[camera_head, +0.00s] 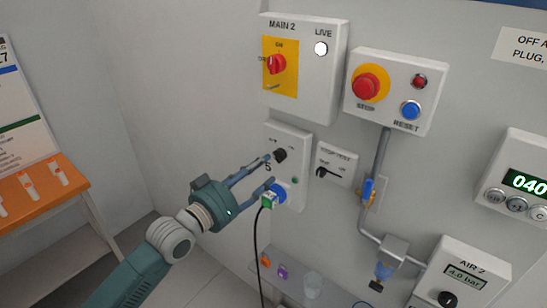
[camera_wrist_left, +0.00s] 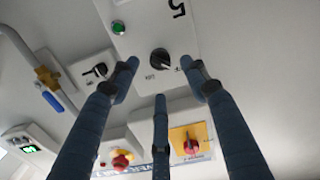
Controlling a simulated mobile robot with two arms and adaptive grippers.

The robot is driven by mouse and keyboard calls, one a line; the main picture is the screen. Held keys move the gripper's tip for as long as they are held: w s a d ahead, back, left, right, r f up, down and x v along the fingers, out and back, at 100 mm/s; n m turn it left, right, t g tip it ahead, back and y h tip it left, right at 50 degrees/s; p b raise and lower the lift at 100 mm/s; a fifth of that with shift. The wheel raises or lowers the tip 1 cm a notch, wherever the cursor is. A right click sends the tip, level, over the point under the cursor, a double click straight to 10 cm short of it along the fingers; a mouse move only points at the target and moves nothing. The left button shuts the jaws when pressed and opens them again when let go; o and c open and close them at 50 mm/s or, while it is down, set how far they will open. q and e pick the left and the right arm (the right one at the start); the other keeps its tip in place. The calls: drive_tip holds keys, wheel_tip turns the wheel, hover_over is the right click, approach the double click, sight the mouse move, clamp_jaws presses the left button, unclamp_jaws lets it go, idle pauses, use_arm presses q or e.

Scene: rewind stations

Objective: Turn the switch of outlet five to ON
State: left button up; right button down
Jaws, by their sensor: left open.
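The outlet five panel (camera_head: 300,138) is a pale box on the wall with a "5" on it. Its black rotary switch (camera_head: 280,155) is near the top; the switch also shows in the left wrist view (camera_wrist_left: 160,58), where its small position labels are too small to read surely. A green light (camera_wrist_left: 118,28) is beside the "5". My left gripper (camera_head: 269,170) is in front of the panel, fingers open and pointing at it. In the left wrist view, its three spread fingers (camera_wrist_left: 160,72) frame the switch, apparently not gripping it. My right gripper is not in view.
A plug with a black cable (camera_head: 258,235) sits in the blue socket (camera_head: 278,192) just below the switch. The MAIN 2 box (camera_head: 325,75) is above, the STOP/RESET box (camera_head: 398,80) upper right. A small switch box (camera_head: 337,163) and pipe (camera_head: 381,150) are to the right.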

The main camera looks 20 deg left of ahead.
sight(276, 159)
use_arm(q)
drive_tip(key=p+x, duration=0.1)
drive_tip(key=x, duration=0.4)
drive_tip(key=shift+w+d, duration=0.15)
drive_tip(key=shift+w, duration=0.05)
drive_tip(key=shift+w+d, duration=0.1)
drive_tip(key=shift+w, duration=0.25)
drive_tip(key=shift+c, duration=0.5)
drive_tip(key=shift+f, duration=0.1)
drive_tip(key=c, duration=1)
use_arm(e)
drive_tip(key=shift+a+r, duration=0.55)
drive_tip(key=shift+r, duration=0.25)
